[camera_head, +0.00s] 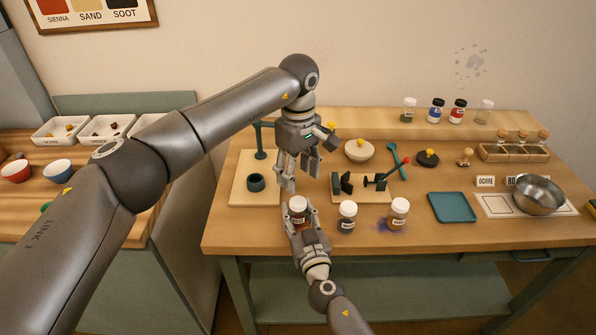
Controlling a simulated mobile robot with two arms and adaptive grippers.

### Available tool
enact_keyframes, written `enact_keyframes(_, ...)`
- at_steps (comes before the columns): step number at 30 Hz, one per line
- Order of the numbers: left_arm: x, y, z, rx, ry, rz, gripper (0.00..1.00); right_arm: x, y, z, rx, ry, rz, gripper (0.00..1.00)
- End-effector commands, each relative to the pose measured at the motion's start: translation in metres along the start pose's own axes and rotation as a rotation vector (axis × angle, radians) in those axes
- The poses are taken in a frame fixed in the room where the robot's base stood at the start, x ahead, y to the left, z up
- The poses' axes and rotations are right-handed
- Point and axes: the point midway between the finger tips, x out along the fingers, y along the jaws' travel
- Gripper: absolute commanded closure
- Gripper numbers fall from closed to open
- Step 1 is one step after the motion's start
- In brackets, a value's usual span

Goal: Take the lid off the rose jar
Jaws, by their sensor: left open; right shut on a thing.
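A small jar with a white lid (298,204) and dark reddish-brown contents stands near the table's front edge, apparently the rose jar; its label is too small to read. The lid is on it. My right gripper (300,217) comes from the front and is shut around this jar's body. My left gripper (298,176) is open and empty, pointing down above the jar, apart from the lid. Two similar white-lidded jars, one dark (347,217) and one orange-brown (398,214), stand to the right, both closed.
A clamp fixture (362,187) stands behind the jars. A teal tray (452,207) and steel bowl (539,194) are farther right.

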Motion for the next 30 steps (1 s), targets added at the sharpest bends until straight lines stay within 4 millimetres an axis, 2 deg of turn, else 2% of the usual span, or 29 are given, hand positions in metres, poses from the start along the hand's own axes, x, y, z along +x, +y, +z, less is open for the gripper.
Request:
enact_keyframes(12, 0.0, 0.0, 0.0, 0.692, 0.0, 0.0, 0.47, 0.0, 0.0, 0.001, 0.0, -0.001, 0.0, 1.0)
enact_keyframes(18, 0.0, 0.0, 0.0, 0.971, 0.0, 0.0, 0.47, 0.0, 0.0, 0.001, 0.0, -0.001, 0.0, 1.0)
enact_keyframes(26, 0.001, 0.0, 0.0, 1.142, 0.0, 0.0, 0.47, 0.0, 0.0, 0.001, 0.0, -0.001, 0.0, 1.0)
enact_keyframes(30, 0.013, 0.0, 0.0, 1.156, -0.002, -0.001, 0.47, 0.0, 0.0, 0.001, 0.0, -0.001, 0.0, 1.0)
